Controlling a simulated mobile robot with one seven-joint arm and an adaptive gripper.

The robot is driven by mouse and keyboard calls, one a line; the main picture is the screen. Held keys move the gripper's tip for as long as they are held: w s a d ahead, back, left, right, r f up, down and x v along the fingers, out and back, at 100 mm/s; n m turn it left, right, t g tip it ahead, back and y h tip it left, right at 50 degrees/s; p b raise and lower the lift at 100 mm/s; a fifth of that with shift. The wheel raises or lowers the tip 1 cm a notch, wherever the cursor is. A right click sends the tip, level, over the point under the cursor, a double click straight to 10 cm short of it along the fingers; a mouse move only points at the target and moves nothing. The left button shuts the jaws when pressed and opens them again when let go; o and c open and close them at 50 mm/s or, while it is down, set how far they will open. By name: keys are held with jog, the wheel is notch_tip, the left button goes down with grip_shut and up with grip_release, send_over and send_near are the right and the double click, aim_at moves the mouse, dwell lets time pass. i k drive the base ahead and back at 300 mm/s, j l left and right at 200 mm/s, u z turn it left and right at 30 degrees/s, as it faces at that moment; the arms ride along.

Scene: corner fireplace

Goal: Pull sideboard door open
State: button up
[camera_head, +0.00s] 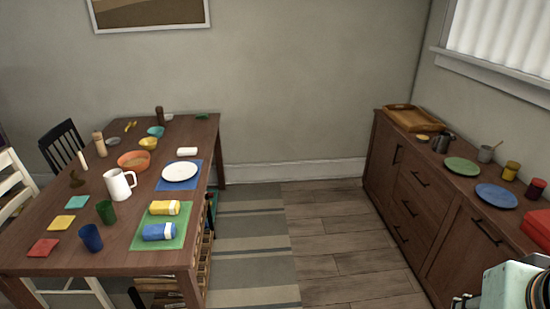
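The brown wooden sideboard (377,165) stands along the right wall. Its left door (383,165) has a dark vertical handle (396,154). Several drawers with dark handles are in the middle. Its right door (465,258) has a dark slanting-looking handle (487,232) near the top. Both doors look shut. Part of my pale arm shows at the bottom right, in front of the sideboard's near end, and hides some of it. A small dark metal part beside it is cut off by the bottom edge; I cannot tell whether it is my gripper. No contact with a handle shows.
A wooden tray (393,110), a green plate (462,166), a blue plate (496,196) and cups stand on the sideboard. The dining table (60,252), with dishes on it, stands at left with chairs. Striped rug (245,250) and bare floor (345,255) lie clear between them.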

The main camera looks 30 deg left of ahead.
aim_at(386, 149)
jog(key=u, duration=2.05)
jog(key=z, duration=1.8)
jog(key=i, duration=3.35)
